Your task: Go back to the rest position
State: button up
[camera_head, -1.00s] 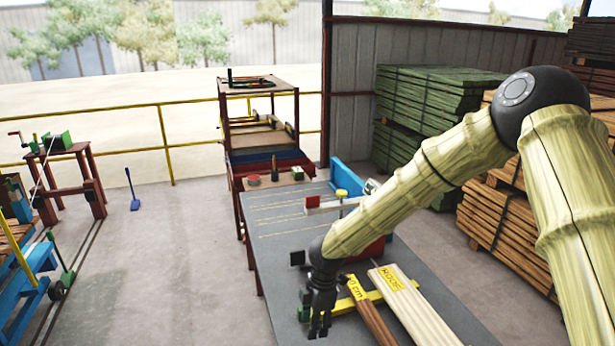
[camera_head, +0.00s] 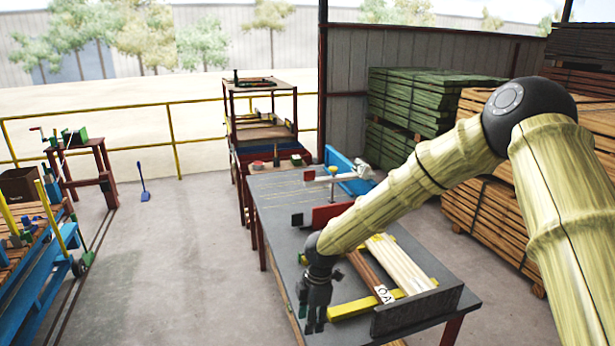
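My gripper (camera_head: 316,318), dark grey, hangs fingers-down at the end of my bent, bamboo-patterned arm. It is above the left part of the near end of the grey work table (camera_head: 275,215). No held thing shows at its fingers. The fingers are too small and dark to tell whether they are open or shut. My forearm hides part of the table's middle.
Pale boards (camera_head: 400,263) and a brown board (camera_head: 366,272) lie on the table across a yellow bar (camera_head: 350,308). A dark upright plate (camera_head: 420,310) stands at its near edge. Lumber stacks (camera_head: 490,190) are at right, a blue cart (camera_head: 38,285) at left. Bare floor (camera_head: 170,260) lies between.

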jog(key=s+d+f+m+g+y+b, duration=0.1)
jog(key=s+d+f+m+b, duration=0.15)
jog(key=s+f+m, duration=0.6)
jog(key=s+d+f+m+y+b, duration=0.1)
jog(key=s+d+f+m+b, duration=0.15)
jog(key=s+f, duration=1.15)
jog(key=s+d+f+m+h, duration=0.1)
jog(key=s+d+f+m, duration=0.1)
jog(key=s+d, duration=0.3)
jog(key=s+d+f+m+t+h+b, duration=0.1)
jog(key=s+d+f+m, duration=0.2)
jog(key=s+d+m, duration=0.2)
jog(key=s+d+f+m+h+b, duration=0.1)
jog(key=s+d+f+m, duration=0.1)
jog(key=s+d+m, duration=0.2)
jog(key=s+d, duration=0.2)
jog(key=s, duration=0.1)
jog(key=shift+s+d+f, duration=0.15)
jog(key=shift+s+d, duration=0.2)
